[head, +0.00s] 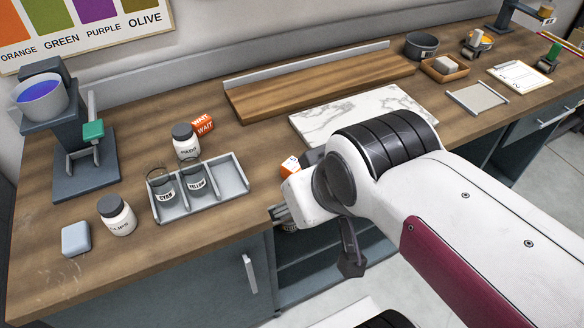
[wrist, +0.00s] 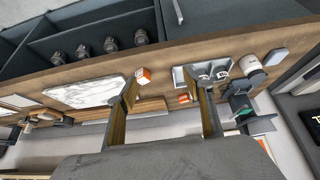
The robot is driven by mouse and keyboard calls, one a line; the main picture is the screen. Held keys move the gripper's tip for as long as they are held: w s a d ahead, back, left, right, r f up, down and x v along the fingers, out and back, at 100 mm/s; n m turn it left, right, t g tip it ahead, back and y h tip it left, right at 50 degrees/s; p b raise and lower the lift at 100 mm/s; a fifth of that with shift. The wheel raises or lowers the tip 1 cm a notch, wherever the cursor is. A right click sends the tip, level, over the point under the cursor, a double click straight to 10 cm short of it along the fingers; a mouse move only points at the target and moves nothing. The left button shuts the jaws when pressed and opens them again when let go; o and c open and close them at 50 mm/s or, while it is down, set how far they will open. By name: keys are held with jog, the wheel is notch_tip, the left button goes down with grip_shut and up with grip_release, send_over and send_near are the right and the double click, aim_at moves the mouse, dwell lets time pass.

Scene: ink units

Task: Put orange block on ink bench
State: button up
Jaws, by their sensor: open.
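An orange-and-white block (head: 290,165) shows just behind my wrist in the head view, partly hidden by it. In the wrist view the orange block (wrist: 144,76) appears over the wooden bench top, close to the left finger's tip and near the bench's front edge. My gripper (wrist: 168,94) is open with nothing between its fingers. The long wooden bench (head: 130,150) runs along the wall; I cannot tell which part is called the ink bench.
Left of the block are a divided grey tray (head: 215,200) with dark jars, white jars (head: 117,214) and an orange WAIT sign (head: 203,126). A marble slab (head: 330,115) and a raised wooden board (head: 300,85) lie to the right and behind. Open shelves are below.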

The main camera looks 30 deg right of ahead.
jog(key=w+a+r+m+t+y, duration=0.1)
jog(key=w+a+r+t+y, duration=0.2)
jog(key=w+a, duration=0.8)
jog(key=w+f+m+t+h, duration=0.15)
jog(key=w+m, duration=0.35)
jog(key=w, duration=0.9)
notch_tip(320, 180, down, 3)
jog(key=w+d+m+t+h, duration=0.1)
jog(key=w+d+m+h, duration=0.1)
jog(key=w+d, duration=0.1)
jog(key=m+g+h, duration=0.5)
jog(key=g+h, duration=0.1)
jog(key=h, duration=0.5)
send_near(293, 161)
jog(key=shift+w+d+f, duration=0.2)
jog(key=shift+w, duration=0.2)
jog(key=shift+w+d+f, duration=0.2)
jog(key=shift+w+f, duration=0.05)
jog(key=shift+w, duration=0.15)
jog(key=shift+s+d+f+h, duration=0.1)
jog(key=shift+s+d+h, duration=0.05)
jog(key=shift+s+h, duration=0.35)
jog(key=shift+w+d, duration=0.1)
jog(key=shift+d, duration=0.05)
jog(key=shift+x, duration=1.15)
